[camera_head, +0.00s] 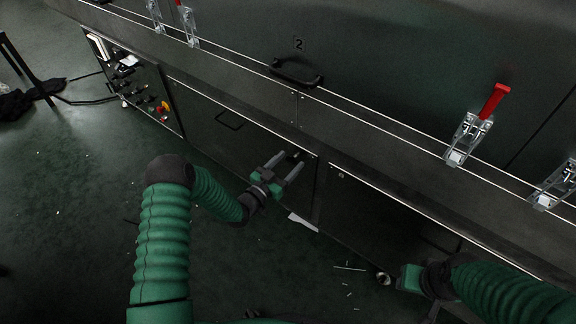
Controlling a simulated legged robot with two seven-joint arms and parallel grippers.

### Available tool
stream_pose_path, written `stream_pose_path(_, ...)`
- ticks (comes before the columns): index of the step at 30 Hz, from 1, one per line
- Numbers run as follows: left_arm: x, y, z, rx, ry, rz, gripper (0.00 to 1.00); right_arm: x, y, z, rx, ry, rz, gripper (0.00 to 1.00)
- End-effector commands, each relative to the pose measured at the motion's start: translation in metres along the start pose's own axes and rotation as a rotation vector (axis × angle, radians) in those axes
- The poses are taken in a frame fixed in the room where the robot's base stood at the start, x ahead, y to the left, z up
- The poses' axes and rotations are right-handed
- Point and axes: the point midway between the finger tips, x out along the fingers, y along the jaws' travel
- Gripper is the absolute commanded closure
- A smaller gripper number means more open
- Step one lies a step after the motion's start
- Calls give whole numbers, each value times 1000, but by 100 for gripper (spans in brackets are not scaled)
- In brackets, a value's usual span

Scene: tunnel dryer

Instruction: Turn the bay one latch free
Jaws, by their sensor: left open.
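Toggle latches with clear metal bases line the dryer's edge. One with a red handle (188,22) is at the top left. Another red-handled latch (470,138) is at the right, its handle tilted up. More latch bases are cut by the top and right edges. The panel between the red-handled latches is marked "2"; no "1" is visible, so I cannot tell which latch is bay one's. My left gripper (289,161) is open and empty, before the lower cabinet, below and apart from the latches. My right gripper (412,279) is low at the right; its fingers are not clear.
A black handle (297,74) juts from the panel under the number. A control panel (138,84) with knobs and a red-and-yellow button is at the left. Lower doors (238,130) stand before my arms. The green floor (70,220) is open at the left, with small scraps lying about.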

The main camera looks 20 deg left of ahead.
Motion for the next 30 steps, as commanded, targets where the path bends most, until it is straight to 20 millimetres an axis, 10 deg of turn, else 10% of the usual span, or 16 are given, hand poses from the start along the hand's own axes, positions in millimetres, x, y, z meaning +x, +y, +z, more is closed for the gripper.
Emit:
stream_pose_path(5, 0, 0, -1, 0, 0, 0, 40, 0, 0, 0, 0, 0, 0, 64)
stream_pose_path(19, 0, 0, 0, 0, -1, 0, 100, 0, 0, 0, 0, 0, 0, 64)
stream_pose_path(30, -1, 0, 0, -53, -1, -1, 100, -3, 0, -1, 0, 0, 0, 64)
